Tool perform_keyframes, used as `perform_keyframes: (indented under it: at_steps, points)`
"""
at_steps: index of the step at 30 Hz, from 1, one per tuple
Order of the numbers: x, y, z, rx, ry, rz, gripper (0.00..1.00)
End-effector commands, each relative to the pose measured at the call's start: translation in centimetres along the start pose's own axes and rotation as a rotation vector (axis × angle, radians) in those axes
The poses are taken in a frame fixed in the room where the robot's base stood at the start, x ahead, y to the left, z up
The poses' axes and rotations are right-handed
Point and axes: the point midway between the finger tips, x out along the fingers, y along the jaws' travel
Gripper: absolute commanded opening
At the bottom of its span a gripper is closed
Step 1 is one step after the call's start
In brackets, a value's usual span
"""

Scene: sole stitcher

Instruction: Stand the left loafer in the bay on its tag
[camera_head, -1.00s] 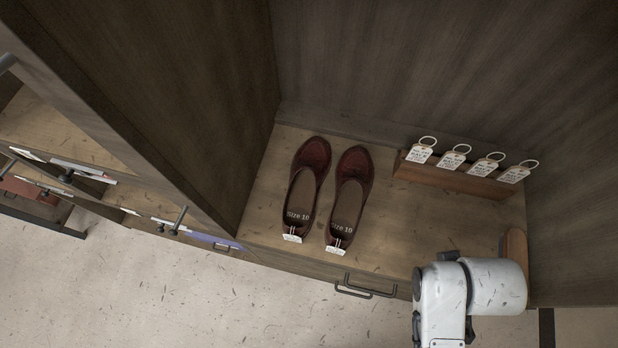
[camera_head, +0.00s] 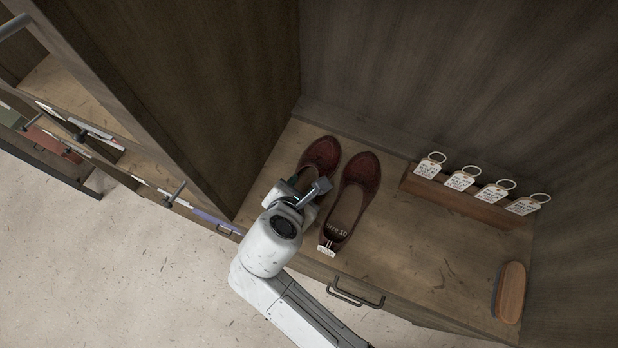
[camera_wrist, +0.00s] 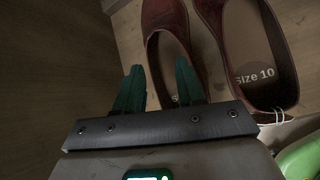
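Two dark red loafers stand side by side on the wooden counter, toes toward the back wall. The left loafer (camera_head: 322,155) shows its toe; my wrist and gripper hide its heel in the head view. The right loafer (camera_head: 362,178) is in full view with "Size 10" inside and a white tag at its heel. In the wrist view, my gripper (camera_wrist: 159,75) has its two green fingers apart, with part of the left loafer (camera_wrist: 168,50) showing between and beyond them. I cannot tell whether they touch it. The right loafer (camera_wrist: 255,50) is to the right there.
A wooden rack (camera_head: 460,202) with several ringed white tags stands along the back right. A wooden brush (camera_head: 510,293) lies at the right end. The counter between has free room. A tall panel (camera_head: 235,90) rises left of the loafers. A drawer handle (camera_head: 352,294) juts from the front.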

Motion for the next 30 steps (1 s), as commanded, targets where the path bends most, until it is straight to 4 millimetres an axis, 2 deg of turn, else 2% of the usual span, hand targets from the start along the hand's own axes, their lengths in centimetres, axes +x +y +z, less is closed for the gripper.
perform_keyframes:
  at_steps: [1, 5, 12, 20, 30]
  points:
    - [-0.2, 0.8, -0.5, -0.056, -0.011, 0.016, 0.39]
    - [0.2, 1.5, -0.8, -0.12, -0.026, 0.029, 0.39]
    - [3.8, 1.6, -0.7, -0.118, -0.025, 0.029, 0.39]
    - [5.6, 1.6, -0.7, -0.115, -0.024, 0.03, 0.39]
    - [9.7, 1.6, -1.0, -0.115, -0.023, 0.028, 0.39]
